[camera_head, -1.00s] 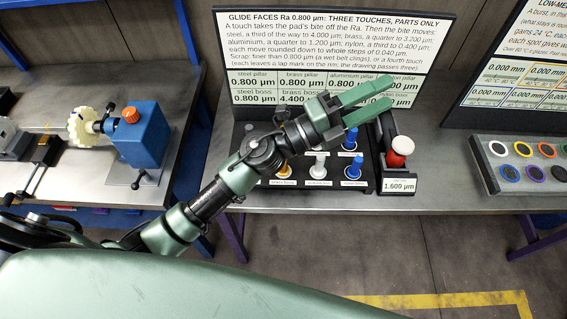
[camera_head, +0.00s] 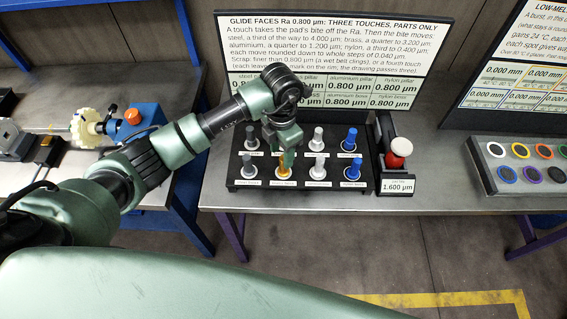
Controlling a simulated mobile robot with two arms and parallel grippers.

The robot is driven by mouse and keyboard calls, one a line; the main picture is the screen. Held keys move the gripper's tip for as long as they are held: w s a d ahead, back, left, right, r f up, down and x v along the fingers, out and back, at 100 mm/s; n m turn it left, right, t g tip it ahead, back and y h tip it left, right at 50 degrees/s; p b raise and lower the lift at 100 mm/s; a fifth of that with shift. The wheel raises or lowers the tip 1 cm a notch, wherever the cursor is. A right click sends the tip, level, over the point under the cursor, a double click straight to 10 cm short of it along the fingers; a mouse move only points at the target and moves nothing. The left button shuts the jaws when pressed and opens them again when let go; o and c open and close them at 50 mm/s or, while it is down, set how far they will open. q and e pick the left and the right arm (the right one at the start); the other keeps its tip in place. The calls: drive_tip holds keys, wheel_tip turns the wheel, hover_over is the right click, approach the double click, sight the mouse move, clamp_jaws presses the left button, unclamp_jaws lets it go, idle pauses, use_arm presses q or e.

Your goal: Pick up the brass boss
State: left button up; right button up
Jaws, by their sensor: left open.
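The brass boss (camera_head: 284,172) is a small yellow part in the front row of the black tray (camera_head: 241,187), second from the left. My left gripper (camera_head: 287,158) points down at it from above, its green fingers close around or just over its top. The gripper is open, and its fingers partly hide the boss. I cannot tell whether the fingers touch it. My right gripper is not in view.
A sign (camera_head: 340,45) rises behind.

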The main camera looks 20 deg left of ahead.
use_arm(q)
drive_tip(key=f, duration=0.1)
drive_tip(key=f+p, duration=0.2)
drive_tip(key=shift+s+d+f, duration=0.2)
drive_tip(key=shift+d+f, duration=0.05)
drive_tip(key=shift+f, duration=0.1)
drive_tip(key=shift+w+f, duration=0.1)
drive_tip(key=shift+f, duration=0.4)
clamp_jaws()
drive_tip(key=shift+r, duration=0.1)
idle(0.6)
